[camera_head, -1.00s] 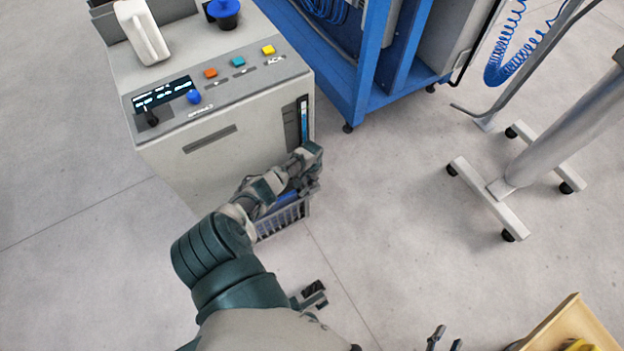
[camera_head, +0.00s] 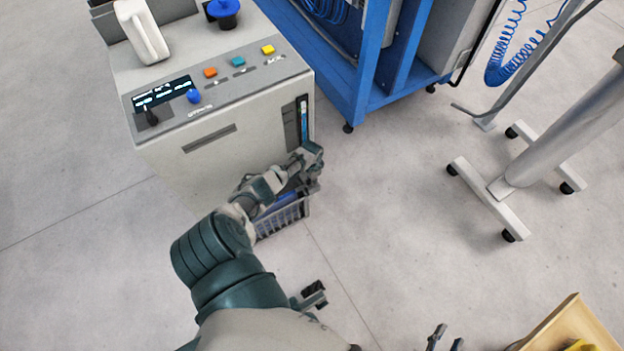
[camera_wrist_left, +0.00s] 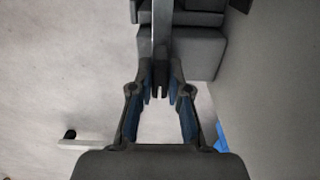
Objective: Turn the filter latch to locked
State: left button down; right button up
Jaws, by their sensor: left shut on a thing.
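A grey machine (camera_head: 195,165) stands at the left of the head view. My left gripper (camera_head: 308,165) is low at its front right corner, under a narrow slot with a blue strip (camera_head: 303,118). In the left wrist view, my left gripper (camera_wrist_left: 160,88) has its blue-padded fingers closed at the tips on the end of a grey bar, which looks like the filter latch (camera_wrist_left: 161,40). The bar runs up the picture past dark grey blocks (camera_wrist_left: 190,48). My wrist hides the latch in the head view. My right gripper (camera_head: 446,340) shows two separated fingertips at the bottom edge, empty.
A slatted grey basket (camera_head: 282,217) with something blue in it is below my left wrist. A blue frame (camera_head: 372,75) stands behind the machine. A wheeled stand (camera_head: 500,190) is at right, a wooden box (camera_head: 565,325) at lower right. The floor between is clear.

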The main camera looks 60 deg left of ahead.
pick_arm(q)
jog(key=shift+s+d+f, duration=0.1)
jog(key=shift+s+f, duration=0.2)
jog(key=shift+s, duration=0.15)
jog(key=c, duration=1.1)
grip_release()
jog(key=shift+r, duration=0.1)
jog(key=shift+w+r, duration=0.1)
jog(key=shift+w, duration=0.05)
jog(key=shift+w+r, duration=0.1)
jog(key=shift+r, duration=0.05)
jog(key=shift+r, duration=0.3)
notch_tip(320, 180, up, 11)
jog(key=shift+f, duration=0.1)
